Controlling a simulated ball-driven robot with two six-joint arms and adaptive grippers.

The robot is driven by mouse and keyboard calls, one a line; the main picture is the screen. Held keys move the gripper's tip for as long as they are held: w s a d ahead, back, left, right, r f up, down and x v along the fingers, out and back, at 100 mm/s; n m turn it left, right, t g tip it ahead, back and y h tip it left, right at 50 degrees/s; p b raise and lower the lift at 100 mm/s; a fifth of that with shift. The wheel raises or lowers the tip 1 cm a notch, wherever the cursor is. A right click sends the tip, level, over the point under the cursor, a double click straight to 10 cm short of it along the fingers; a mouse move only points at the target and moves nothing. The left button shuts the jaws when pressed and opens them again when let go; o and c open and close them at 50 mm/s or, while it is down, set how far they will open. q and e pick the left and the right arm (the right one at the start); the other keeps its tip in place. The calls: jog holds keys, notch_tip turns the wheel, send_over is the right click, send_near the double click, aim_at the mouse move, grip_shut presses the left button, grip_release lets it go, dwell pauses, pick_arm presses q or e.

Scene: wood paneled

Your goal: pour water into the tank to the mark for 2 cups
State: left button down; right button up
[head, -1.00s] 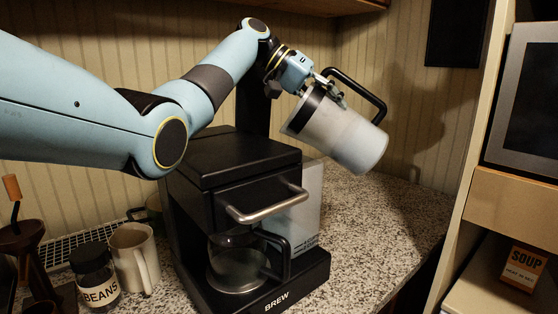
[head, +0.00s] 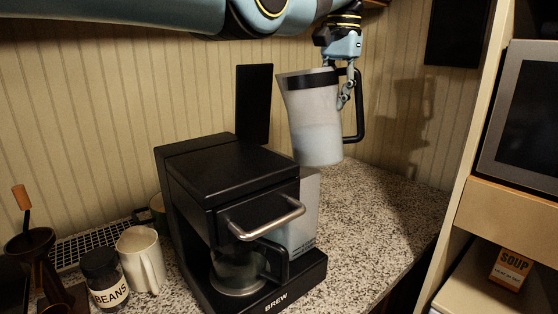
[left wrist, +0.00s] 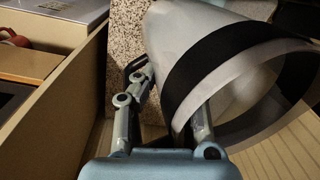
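The translucent pitcher (head: 316,135) with a black rim band and black handle hangs in the air above the back right of the black coffee maker (head: 235,180). It is nearly upright, leaning slightly left; its lower part looks paler, like water. My left gripper (head: 345,92) is shut on it at the handle side. In the left wrist view the pitcher (left wrist: 185,45) fills the right, with the gripper (left wrist: 168,125) against it. The pale tank (head: 309,205) stands at the machine's right side, partly hidden; its mark and water level cannot be read. My right gripper is out of view.
A glass carafe (head: 237,268) sits in the machine. A cream mug (head: 138,258) and a beans jar (head: 104,281) stand to the left. A black panel (head: 254,105) stands upright behind the machine. The speckled counter (head: 375,225) is clear to the right, beside a shelf (head: 515,210).

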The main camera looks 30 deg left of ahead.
pick_arm(q)
jog(key=shift+a+r, duration=0.15)
dwell(0.3)
jog(key=d+y, duration=0.2)
jog(key=d, duration=0.1)
dwell(0.3)
dwell(0.6)
